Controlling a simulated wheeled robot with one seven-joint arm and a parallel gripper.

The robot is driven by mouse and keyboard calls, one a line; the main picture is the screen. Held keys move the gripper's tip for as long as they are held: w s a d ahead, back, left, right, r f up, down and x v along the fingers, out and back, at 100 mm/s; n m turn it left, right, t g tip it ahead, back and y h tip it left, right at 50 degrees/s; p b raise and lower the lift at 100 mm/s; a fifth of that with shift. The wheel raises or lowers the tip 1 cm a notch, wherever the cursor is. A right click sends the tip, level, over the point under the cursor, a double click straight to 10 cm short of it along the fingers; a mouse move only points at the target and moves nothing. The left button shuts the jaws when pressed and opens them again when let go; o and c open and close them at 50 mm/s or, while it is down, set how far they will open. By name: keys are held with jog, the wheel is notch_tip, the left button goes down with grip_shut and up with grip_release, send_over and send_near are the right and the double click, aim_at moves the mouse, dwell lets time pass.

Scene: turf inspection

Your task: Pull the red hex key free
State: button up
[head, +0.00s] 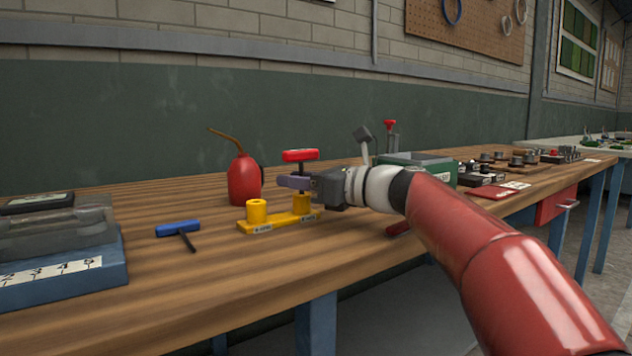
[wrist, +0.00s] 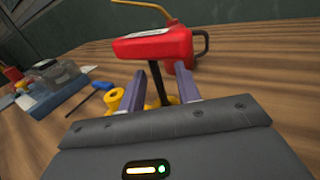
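The red hex key has a red T-handle (head: 300,155) and a dark shaft. It stands upright, with its lower end at the right post of a yellow holder (head: 270,224). In the wrist view the red handle (wrist: 140,46) is above and beyond my fingers, and the dark shaft (wrist: 157,84) runs down between them. My gripper (wrist: 159,77) is open around the shaft, below the handle, with a gap visible on each side. In the head view my gripper (head: 294,182) is level above the right post. The shaft's lower end is hidden.
A red oil can (head: 243,182) stands just behind the holder. A blue hex key (head: 178,228) lies on the bench (head: 330,280) to the left, beside a blue case (head: 60,262). A green box (head: 420,160) and small parts are to the right.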

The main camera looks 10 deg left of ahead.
jog(key=shift+w+a, duration=0.15)
jog(key=shift+a, duration=0.45)
jog(key=c, duration=0.6)
grip_shut()
